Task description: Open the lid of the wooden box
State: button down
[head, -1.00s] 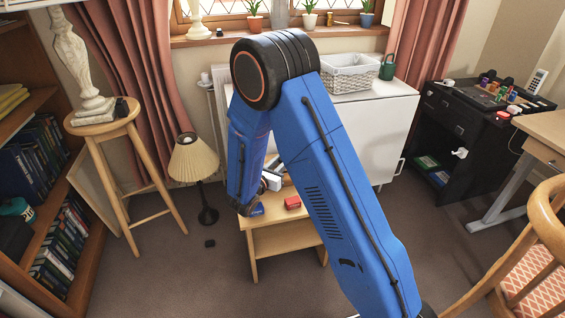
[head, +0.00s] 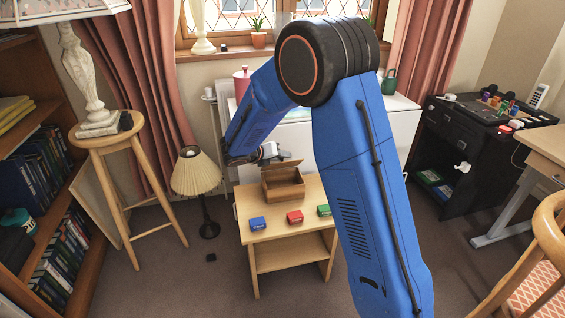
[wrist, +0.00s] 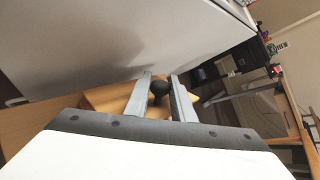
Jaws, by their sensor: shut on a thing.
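The wooden box (head: 284,190) stands on the small wooden table, and its dark inside shows from above. Its lid (head: 284,166) is raised and tilted up at the back of the box. My gripper (head: 279,154) is at the raised lid. In the wrist view my gripper (wrist: 160,80) has its two grey fingers on either side of a dark round knob (wrist: 160,89), shut on it. The tan wood of the lid (wrist: 104,96) shows behind the fingers. My arm does not cover the box's front.
Blue (head: 258,224), red (head: 295,217) and green (head: 324,210) blocks lie along the front of the small table (head: 262,236). A lamp (head: 196,175) and a stool (head: 106,142) stand to the left. A white cabinet (head: 400,112) stands close behind the table.

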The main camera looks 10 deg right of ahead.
jog(key=w+g, duration=0.1)
jog(key=w+n+g, duration=0.1)
jog(key=w+g, duration=0.1)
jog(key=shift+w+r+n+y, duration=0.15)
jog(key=shift+r+n+y, duration=0.15)
jog(key=shift+r+y, duration=0.1)
jog(key=shift+w+f+n+g, duration=0.15)
jog(key=shift+w+n+g, duration=0.25)
jog(key=shift+w+g, duration=0.3)
jog(key=shift+w+f+n+g, duration=0.1)
jog(key=shift+w+n+g, duration=0.3)
jog(key=shift+w+g, duration=0.25)
jog(key=c, duration=1.5)
grip_release()
jog(key=v, duration=1.7)
jog(key=shift+a+r, duration=0.1)
jog(key=shift+a, duration=0.05)
